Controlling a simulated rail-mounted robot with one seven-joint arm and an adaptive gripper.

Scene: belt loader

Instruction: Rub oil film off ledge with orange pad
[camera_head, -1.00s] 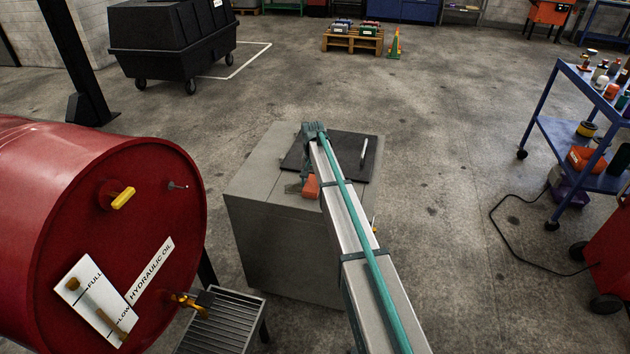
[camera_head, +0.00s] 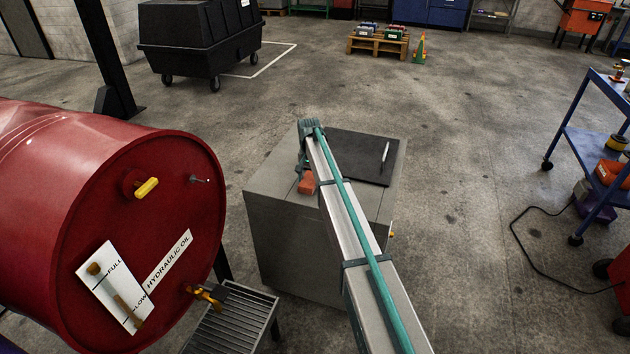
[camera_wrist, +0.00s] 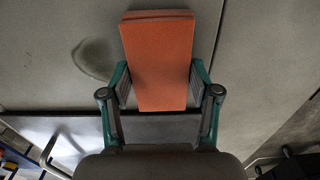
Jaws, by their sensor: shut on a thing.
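The orange pad (camera_head: 307,184) is in my gripper (camera_head: 304,172), over the grey top of the cabinet, which I take for the ledge (camera_head: 272,182). In the wrist view the pad (camera_wrist: 157,62) stands between the two green fingers of my gripper (camera_wrist: 160,88), which are shut on its sides. A dark, rounded smear, the oil film (camera_wrist: 95,58), lies on the grey surface just left of the pad. I cannot tell whether the pad touches the surface. The film cannot be made out in the head view.
A black mat (camera_head: 350,150) with a white pen-like thing (camera_head: 385,153) lies on the cabinet's back part.

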